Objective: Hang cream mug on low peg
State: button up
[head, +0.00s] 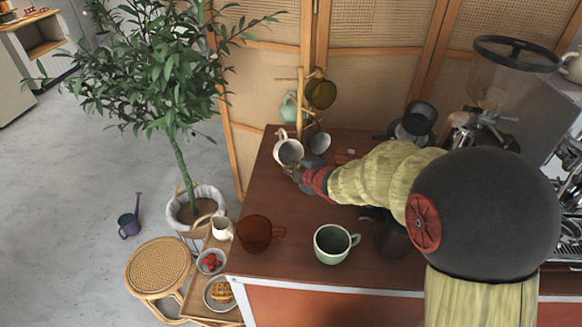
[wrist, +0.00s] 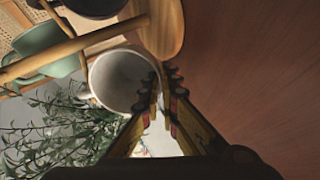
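The cream mug (head: 289,152) is at the back left of the cart top, beside the wooden mug stand (head: 300,100). My gripper (head: 297,172) reaches it from the front right. In the wrist view the fingers (wrist: 162,95) are shut on the mug's rim, with its wall between them. The mug (wrist: 118,80) is tilted, its opening partly facing the wrist camera, and its handle points away from the fingers, near the stand's post (wrist: 70,46). A dark olive mug (head: 321,93) and a teal mug (head: 288,108) hang higher on the stand. I cannot make out the low peg clearly.
A pale grey cup (head: 320,142) stands just right of the cream mug. A brown mug (head: 254,234) and a pale green mug (head: 332,243) stand nearer the front. A grinder (head: 500,75) stands at the right. A plant (head: 170,90) is left of the cart.

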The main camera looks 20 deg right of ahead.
jog(key=o, duration=0.5)
jog(key=shift+o, duration=0.2)
jog(key=shift+s, duration=0.1)
jog(key=v, duration=1.2)
jog(key=s+d+r+m+g+h+p, duration=0.1)
jog(key=s+d+r+m+g+h, duration=0.1)
jog(key=s+d+r+m+h, duration=0.5)
jog(key=s+a+m+g+y, duration=0.2)
jog(key=s+a+m, duration=0.3)
jog(key=s, duration=0.4)
jog(key=s+a+m+g+y, duration=0.2)
jog(key=s+a+m, duration=0.3)
jog(key=s, duration=0.4)
jog(key=shift+s+a+y+p, duration=0.35)
jog(key=shift+s+y+p, duration=0.05)
jog(key=shift+f, duration=0.1)
